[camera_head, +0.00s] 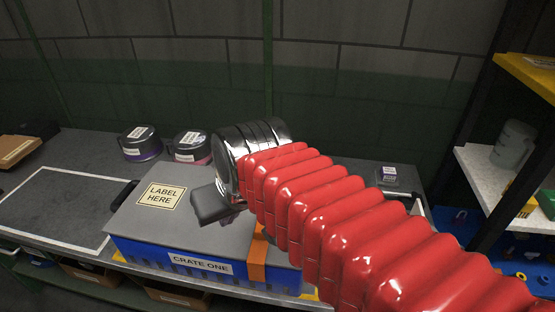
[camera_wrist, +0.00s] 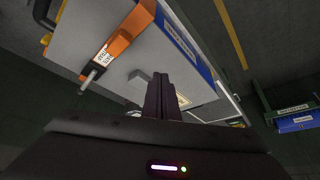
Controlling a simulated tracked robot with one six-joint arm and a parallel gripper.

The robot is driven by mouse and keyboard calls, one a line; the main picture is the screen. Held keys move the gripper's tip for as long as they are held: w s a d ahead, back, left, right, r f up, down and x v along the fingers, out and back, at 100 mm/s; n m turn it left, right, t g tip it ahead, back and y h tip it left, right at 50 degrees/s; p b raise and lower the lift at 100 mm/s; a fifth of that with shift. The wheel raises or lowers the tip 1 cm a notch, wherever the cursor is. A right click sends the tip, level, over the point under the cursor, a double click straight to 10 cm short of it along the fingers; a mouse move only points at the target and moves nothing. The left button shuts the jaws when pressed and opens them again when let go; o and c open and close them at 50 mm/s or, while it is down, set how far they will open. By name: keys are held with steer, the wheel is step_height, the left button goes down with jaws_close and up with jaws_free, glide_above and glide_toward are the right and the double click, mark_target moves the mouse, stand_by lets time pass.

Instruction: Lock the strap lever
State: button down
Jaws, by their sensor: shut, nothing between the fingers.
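The blue crate (camera_head: 200,268) marked CRATE ONE has a grey lid (camera_head: 130,220) and stands on the bench. Its orange strap (camera_head: 257,262) runs down the front near the right end; my red arm hides the rest. In the wrist view the orange strap (camera_wrist: 132,28) crosses the lid and ends in an orange part with a white label (camera_wrist: 101,55) and a short metal rod (camera_wrist: 88,80), seemingly the lever. I cannot tell whether it is locked. My gripper (camera_wrist: 162,78) is shut and empty, apart from the strap in the picture. In the head view my gripper (camera_head: 212,204) is over the lid.
Two round tins (camera_head: 140,143) stand behind the crate. A black handle (camera_head: 124,194) is at the crate's left end. A white-outlined area (camera_head: 50,205) on the bench at left is clear. Shelving (camera_head: 490,180) with a jug stands at right.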

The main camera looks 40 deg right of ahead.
steer(key=w+d+r+m, duration=0.2)
steer(key=d+r+m, duration=0.1)
steer(key=d, duration=0.8)
steer(key=w+d+r+m+h, duration=0.1)
steer(key=w+d+r+m, duration=0.2)
steer(key=d, duration=0.8)
steer(key=shift+r+m+h, duration=0.3)
steer(key=shift+m, duration=0.3)
steer(key=shift+d+f, duration=0.1)
steer(key=shift+d, duration=0.05)
